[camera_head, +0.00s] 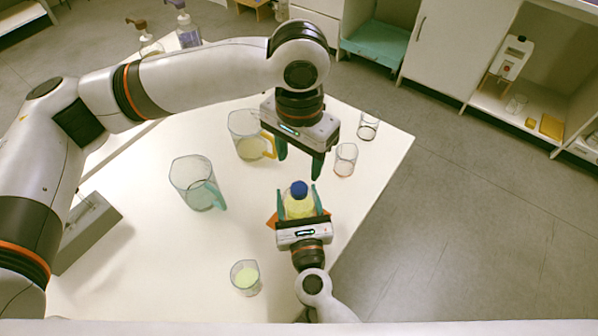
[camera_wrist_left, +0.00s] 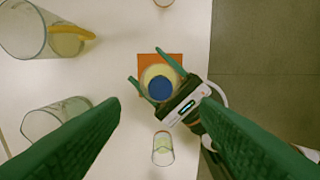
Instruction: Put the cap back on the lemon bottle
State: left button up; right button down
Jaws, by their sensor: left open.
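The lemon bottle (camera_head: 299,208), with pale yellow contents, stands upright on an orange square (camera_head: 271,221). Its blue cap (camera_head: 299,188) sits at the top of its neck; I cannot tell how tightly. In the left wrist view the cap (camera_wrist_left: 161,86) covers the bottle's middle. My right gripper (camera_head: 299,197) has its green fingers on either side of the bottle's body and appears closed on it. My left gripper (camera_head: 300,167) is open and empty, fingers pointing down, above and behind the bottle, apart from the cap.
A clear jug with a green handle (camera_head: 191,183) and one with a yellow handle (camera_head: 243,131) stand to the left. A glass with pale liquid (camera_head: 245,278) stands at the front. Two small glasses (camera_head: 346,160) (camera_head: 368,126) stand behind, near the table's right edge (camera_head: 388,185).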

pick_arm(q)
notch_tip(320, 180, up, 4)
jog(key=shift+f, duration=0.1)
pick_arm(e)
jog(key=shift+c, duration=1.3)
grip_release()
jog(key=shift+s+d+f, duration=0.1)
jog(key=shift+s+f, duration=0.05)
jog(key=shift+s, duration=0.4)
pick_arm(q)
notch_tip(320, 180, down, 3)
jog(key=b, duration=0.2)
jog(key=shift+b, duration=0.3)
pick_arm(e)
jog(key=s, duration=0.3)
jog(key=s+d, duration=0.1)
jog(key=s, duration=0.6)
jog(key=shift+s+d, duration=0.4)
